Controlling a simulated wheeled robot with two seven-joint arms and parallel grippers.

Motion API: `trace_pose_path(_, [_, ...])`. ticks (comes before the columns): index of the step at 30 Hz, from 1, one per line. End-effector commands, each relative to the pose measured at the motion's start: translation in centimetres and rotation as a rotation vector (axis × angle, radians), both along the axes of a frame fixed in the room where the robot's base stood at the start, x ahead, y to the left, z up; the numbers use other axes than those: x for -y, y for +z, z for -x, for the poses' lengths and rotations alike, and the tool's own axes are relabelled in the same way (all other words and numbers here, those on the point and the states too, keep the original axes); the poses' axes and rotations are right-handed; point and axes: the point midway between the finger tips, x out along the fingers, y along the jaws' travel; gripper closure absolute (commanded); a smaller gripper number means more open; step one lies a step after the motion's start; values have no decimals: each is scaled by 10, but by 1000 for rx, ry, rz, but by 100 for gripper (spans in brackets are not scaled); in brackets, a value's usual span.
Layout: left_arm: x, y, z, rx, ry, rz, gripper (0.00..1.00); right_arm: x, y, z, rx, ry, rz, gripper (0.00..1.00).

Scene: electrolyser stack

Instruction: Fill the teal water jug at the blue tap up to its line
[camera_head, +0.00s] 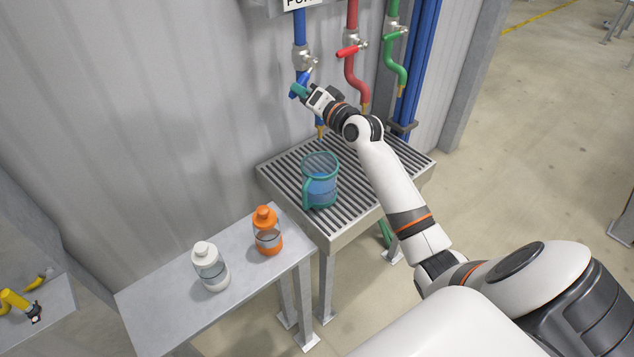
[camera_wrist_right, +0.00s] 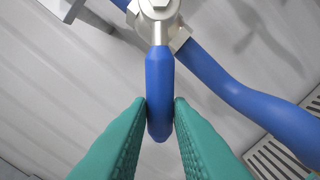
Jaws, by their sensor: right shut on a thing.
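The teal water jug (camera_head: 320,188) stands upright on the slatted grate, its handle toward the left. Blue water shows inside it, well up the wall; I cannot make out the line. The blue tap (camera_head: 301,57) is on the wall behind, and its brass spout end (camera_head: 320,131) shows above the jug in the picture. No clear stream shows between them. My right gripper (camera_head: 298,91) is shut on the blue tap's lever; in the right wrist view the teal fingertips (camera_wrist_right: 160,106) pinch the blue lever (camera_wrist_right: 158,75). My left gripper is out of view.
The grate table (camera_head: 408,163) carries the jug. A lower bench (camera_head: 165,303) at the front left holds a white bottle (camera_head: 210,268) and an orange bottle (camera_head: 267,233).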

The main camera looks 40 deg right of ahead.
Motion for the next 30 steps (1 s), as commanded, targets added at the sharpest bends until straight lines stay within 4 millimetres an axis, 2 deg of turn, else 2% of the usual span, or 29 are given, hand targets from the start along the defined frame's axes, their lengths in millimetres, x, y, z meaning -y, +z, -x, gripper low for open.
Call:
trace_pose_path(1, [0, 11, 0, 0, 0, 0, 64, -1, 8, 0, 0, -1, -31, 100])
trace_pose_path(6, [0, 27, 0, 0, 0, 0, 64, -5, 14, 1, -8, -2, -130, 100])
trace_pose_path(10, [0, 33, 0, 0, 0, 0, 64, -8, 15, 1, -10, -2, -181, 100])
trace_pose_path(21, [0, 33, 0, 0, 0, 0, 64, -8, 14, 1, -9, -3, -196, 100])
trace_pose_path(30, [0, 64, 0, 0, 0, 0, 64, -12, 30, 1, -23, -3, -355, 100])
